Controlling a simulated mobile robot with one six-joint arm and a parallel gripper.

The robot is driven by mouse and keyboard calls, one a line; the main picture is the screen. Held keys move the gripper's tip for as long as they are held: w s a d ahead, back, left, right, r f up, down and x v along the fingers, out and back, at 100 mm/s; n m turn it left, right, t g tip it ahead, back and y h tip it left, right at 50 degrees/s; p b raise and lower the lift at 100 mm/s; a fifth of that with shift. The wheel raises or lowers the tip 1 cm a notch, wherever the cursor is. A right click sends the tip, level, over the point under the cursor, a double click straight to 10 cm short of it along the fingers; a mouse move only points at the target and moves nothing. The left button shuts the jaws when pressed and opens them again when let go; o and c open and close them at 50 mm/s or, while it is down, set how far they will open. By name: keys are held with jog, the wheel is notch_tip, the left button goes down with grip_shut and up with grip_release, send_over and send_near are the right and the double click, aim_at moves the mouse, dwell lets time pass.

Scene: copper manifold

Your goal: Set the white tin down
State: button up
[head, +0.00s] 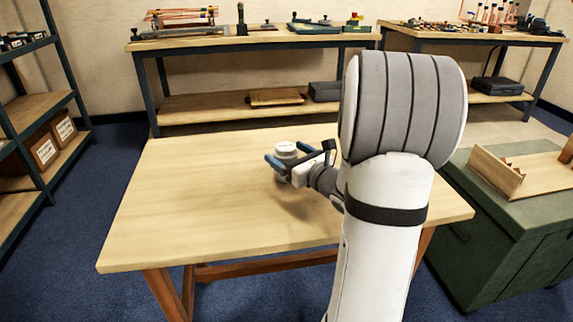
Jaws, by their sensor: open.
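The white tin (286,149) is a small round pale tin at the far middle part of the wooden table (190,215). My gripper (282,160) has blue fingertips and is open, with one finger on the left and front of the tin and the other behind it to the right. The tin is between or just beyond the fingers; I cannot tell whether they touch it. The tin's lower part is hidden by my gripper, so its contact with the table top is not clear. My arm covers the right part of the table.
The table top is bare to the left and in front. A green cabinet (500,215) with a wooden tray (497,172) stands at the right. Workbenches (250,40) with tools line the back wall. A shelf rack (40,105) with boxes stands at the left.

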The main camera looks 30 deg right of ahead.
jog(key=shift+x, duration=1.55)
jog(key=shift+c, duration=0.3)
jog(key=c, duration=1.2)
jog(key=shift+r, duration=0.1)
jog(key=shift+c, duration=0.6)
